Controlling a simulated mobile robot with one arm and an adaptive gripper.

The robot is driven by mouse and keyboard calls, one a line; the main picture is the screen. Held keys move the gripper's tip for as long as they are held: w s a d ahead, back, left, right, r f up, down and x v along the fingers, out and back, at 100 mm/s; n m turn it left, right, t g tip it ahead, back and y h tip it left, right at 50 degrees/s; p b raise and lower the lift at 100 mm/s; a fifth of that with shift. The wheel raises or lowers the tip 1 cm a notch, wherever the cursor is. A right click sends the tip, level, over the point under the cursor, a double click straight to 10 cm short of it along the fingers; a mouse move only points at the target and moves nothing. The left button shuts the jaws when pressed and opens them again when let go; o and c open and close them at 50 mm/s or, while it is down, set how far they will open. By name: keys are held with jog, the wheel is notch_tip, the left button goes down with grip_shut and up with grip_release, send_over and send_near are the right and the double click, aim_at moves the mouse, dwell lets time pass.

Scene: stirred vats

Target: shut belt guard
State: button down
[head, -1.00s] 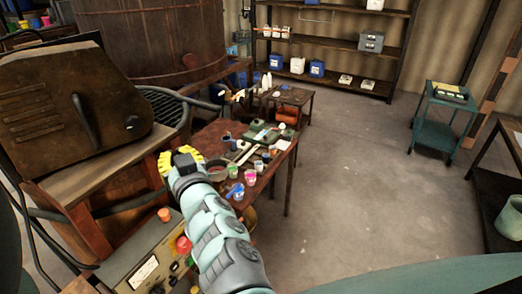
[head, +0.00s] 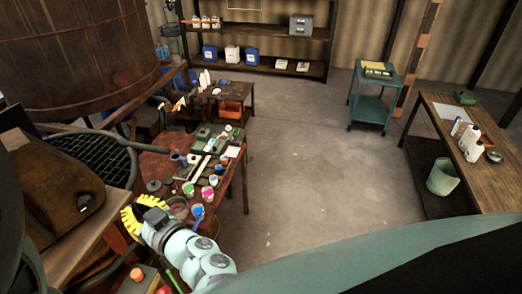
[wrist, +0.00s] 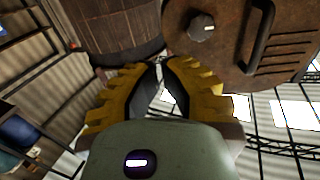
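The belt guard, which I take to be the rusty brown metal cover (head: 52,185), is at the left edge of the head view, partly cut off. In the wrist view the cover (wrist: 230,40) fills the upper right, with a black bar handle, a round knob and slots. My gripper (head: 128,218) is just right of the cover in the head view. In the wrist view its yellow fingers (wrist: 158,66) come together at the tips with nothing between them. It is apart from the handle. I cannot tell how far the guard stands open.
A black wire grid (head: 98,160) lies behind the cover, below a large wooden vat (head: 80,55). A low table with cups and tools (head: 232,180) is right of my gripper. A workbench (head: 452,105) and a teal cart (head: 372,108) stand at the right. The middle floor is clear.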

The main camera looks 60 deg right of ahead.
jog(key=w+b, duration=0.1)
jog(key=w, duration=1)
jog(key=shift+w+b, duration=0.35)
jog(key=shift+f, duration=0.1)
